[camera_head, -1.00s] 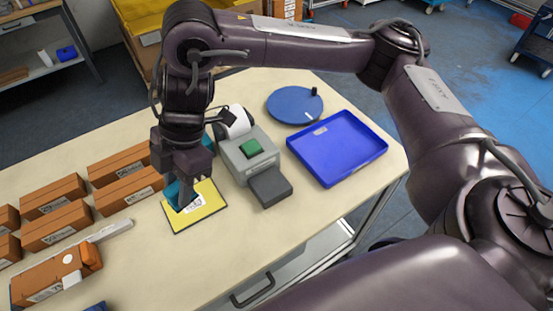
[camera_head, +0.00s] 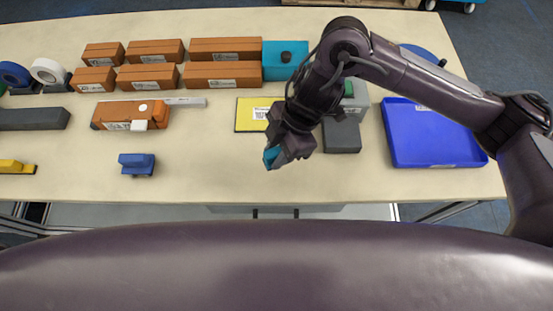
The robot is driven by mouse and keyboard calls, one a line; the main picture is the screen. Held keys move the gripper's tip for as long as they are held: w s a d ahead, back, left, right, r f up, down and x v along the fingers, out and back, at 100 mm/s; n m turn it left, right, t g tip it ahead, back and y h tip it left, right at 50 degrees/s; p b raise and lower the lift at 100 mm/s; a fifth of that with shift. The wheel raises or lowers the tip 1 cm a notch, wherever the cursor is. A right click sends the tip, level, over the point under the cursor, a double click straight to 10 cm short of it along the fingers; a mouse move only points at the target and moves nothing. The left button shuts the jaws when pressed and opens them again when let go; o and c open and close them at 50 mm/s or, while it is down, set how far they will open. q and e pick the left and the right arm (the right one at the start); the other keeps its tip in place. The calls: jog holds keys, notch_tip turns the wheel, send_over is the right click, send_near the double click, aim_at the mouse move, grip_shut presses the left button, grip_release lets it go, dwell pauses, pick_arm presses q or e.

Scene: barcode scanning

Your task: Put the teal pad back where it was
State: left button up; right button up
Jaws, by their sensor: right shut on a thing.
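The teal pad (camera_head: 271,157) shows as a small teal piece at the jaws of my right gripper (camera_head: 281,156). The gripper is shut on it and holds it in front of the yellow mat (camera_head: 250,115), toward the table's front edge. Most of the pad is hidden by the jaws. The yellow mat lies flat with a white label, its right side close to the gripper. My left gripper is not in view.
A teal block with a black knob (camera_head: 285,60) stands behind the arm. Brown cartons (camera_head: 222,73) line the back left. A blue tray (camera_head: 428,140) lies right, past a dark grey pad (camera_head: 342,135). A small blue object (camera_head: 137,164) sits front left. Table front centre is clear.

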jog(key=shift+a+f, duration=0.1)
jog(key=shift+f, duration=1)
notch_tip(320, 180, down, 3)
jog(key=shift+r, duration=0.1)
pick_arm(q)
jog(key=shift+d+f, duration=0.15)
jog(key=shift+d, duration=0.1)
pick_arm(e)
jog(key=shift+f, duration=0.25)
jog(key=o, duration=1)
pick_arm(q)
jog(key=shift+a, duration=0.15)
pick_arm(e)
jog(key=shift+o, duration=0.2)
jog(key=shift+r, duration=0.15)
